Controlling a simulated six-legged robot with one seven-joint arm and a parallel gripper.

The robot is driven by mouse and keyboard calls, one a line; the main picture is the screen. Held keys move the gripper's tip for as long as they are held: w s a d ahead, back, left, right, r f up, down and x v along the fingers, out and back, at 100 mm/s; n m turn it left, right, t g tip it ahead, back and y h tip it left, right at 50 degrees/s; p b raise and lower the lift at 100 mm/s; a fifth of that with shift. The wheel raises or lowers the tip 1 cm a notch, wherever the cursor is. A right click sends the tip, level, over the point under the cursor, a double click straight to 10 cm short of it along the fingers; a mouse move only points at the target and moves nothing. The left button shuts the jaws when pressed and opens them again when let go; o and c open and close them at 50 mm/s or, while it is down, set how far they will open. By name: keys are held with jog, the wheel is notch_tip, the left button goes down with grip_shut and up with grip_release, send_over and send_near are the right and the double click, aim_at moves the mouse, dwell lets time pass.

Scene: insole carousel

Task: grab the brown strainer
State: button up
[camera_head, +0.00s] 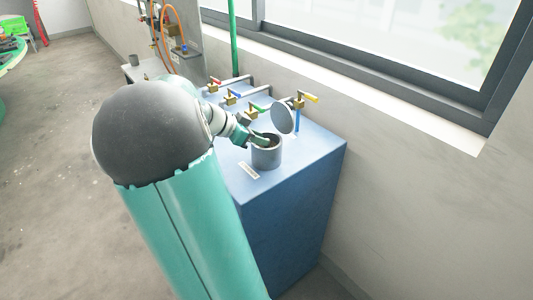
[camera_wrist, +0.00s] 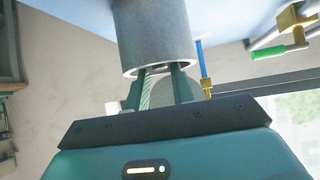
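A grey cylindrical housing (camera_head: 267,158) stands upright on the blue cabinet (camera_head: 292,190), its round lid (camera_head: 283,117) swung open behind it. The housing also shows in the wrist view (camera_wrist: 155,35), where the picture is upside down. My gripper (camera_head: 262,141) reaches down at a slant into its mouth. In the wrist view the two green fingers of my gripper (camera_wrist: 163,84) stand apart, with their tips hidden inside the rim. I cannot make out the brown strainer; the inside of the housing is dark and mostly covered by my fingers.
Several taps with coloured handles (camera_head: 310,97) stand along the back of the cabinet, close to the housing. A wall and window (camera_head: 400,40) are behind. A green pipe (camera_head: 233,40) rises at the back. Open floor (camera_head: 50,150) lies to the left.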

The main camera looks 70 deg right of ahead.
jog(key=shift+x, duration=1.1)
jog(key=shift+c, duration=0.2)
grip_shut()
